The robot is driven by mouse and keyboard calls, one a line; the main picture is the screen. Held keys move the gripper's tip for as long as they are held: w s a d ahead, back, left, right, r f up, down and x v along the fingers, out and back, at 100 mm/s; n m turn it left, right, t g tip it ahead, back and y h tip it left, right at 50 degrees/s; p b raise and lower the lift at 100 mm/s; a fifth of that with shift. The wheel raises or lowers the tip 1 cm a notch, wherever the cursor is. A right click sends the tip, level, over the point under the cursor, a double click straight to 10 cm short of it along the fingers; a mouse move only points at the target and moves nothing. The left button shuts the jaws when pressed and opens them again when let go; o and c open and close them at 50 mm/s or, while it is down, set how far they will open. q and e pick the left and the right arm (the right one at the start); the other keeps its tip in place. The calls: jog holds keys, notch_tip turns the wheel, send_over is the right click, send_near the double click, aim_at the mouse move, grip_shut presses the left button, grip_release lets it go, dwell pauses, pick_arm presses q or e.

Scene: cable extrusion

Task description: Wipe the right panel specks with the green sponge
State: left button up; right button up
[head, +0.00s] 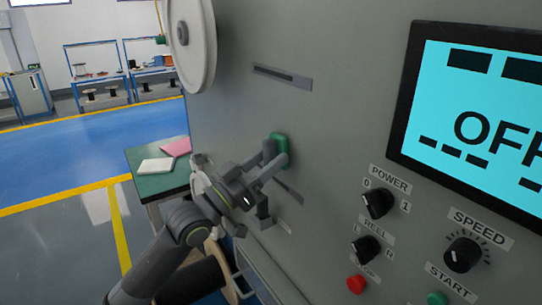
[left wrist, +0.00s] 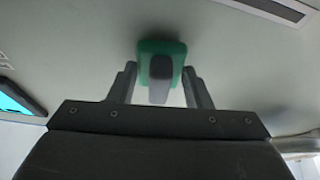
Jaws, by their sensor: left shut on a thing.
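The green sponge (head: 281,148) is at the tall grey machine panel (head: 345,115), left of the display, and looks to be against its face. My left gripper (head: 273,163) is shut on the green sponge. In the left wrist view the sponge (left wrist: 172,47) shows between and beyond the fingers of my left gripper (left wrist: 163,85), with a grey block or grip in front of it. The panel (left wrist: 85,50) fills the background there. I cannot make out any specks; the panel behind the sponge is hidden. My right gripper is not in view.
The cyan display (head: 480,110) reads "OFF". Power (head: 378,203) and reel (head: 366,250) knobs, a speed knob (head: 463,254) and a red button (head: 356,284) sit below it. A pale reel (head: 190,40) juts out at upper left. A green-topped table (head: 150,182) stands behind my left arm.

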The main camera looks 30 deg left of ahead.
pick_arm(q)
jog(key=s+a+p, duration=0.2)
jog(key=s, duration=0.1)
jog(key=shift+s+r, duration=0.2)
jog(key=shift+s+a+p, duration=0.25)
jog(key=shift+s+p, duration=0.25)
jog(key=shift+p, duration=0.05)
jog(key=shift+f, duration=0.1)
jog(key=s+p, duration=0.1)
jog(key=s+a+p, duration=0.1)
jog(key=shift+s+a, duration=0.3)
jog(key=shift+s, duration=0.1)
